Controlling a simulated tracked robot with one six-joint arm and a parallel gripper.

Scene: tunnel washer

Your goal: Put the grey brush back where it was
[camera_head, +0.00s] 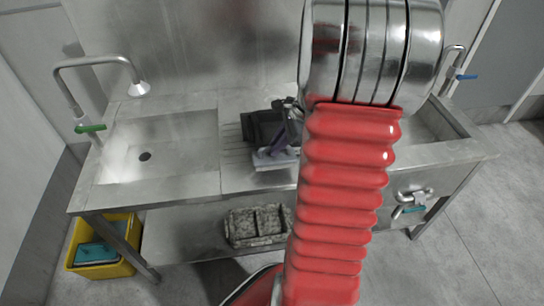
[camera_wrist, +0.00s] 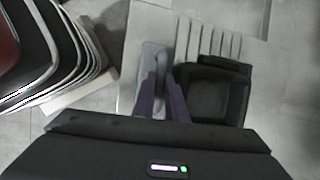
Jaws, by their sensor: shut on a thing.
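The grey brush (camera_wrist: 153,58) is between the purple fingers of my gripper (camera_wrist: 161,96) in the wrist view, and the gripper is shut on it. In the head view the grey brush (camera_head: 266,160) shows low over the front of the ribbed drainboard (camera_head: 231,168), with my gripper (camera_head: 284,143) above it. I cannot tell whether the brush touches the drainboard. A black tray (camera_wrist: 216,98) lies beside the brush, to its right in the wrist view; in the head view the black tray (camera_head: 259,125) is behind it. My arm hides part of the bench.
A left basin (camera_head: 160,155) with a green-handled tap (camera_head: 90,128) and a right basin (camera_head: 430,125) flank the drainboard. A speckled grey tray (camera_head: 257,224) is on the lower shelf. A yellow crate (camera_head: 104,269) stands on the floor at left.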

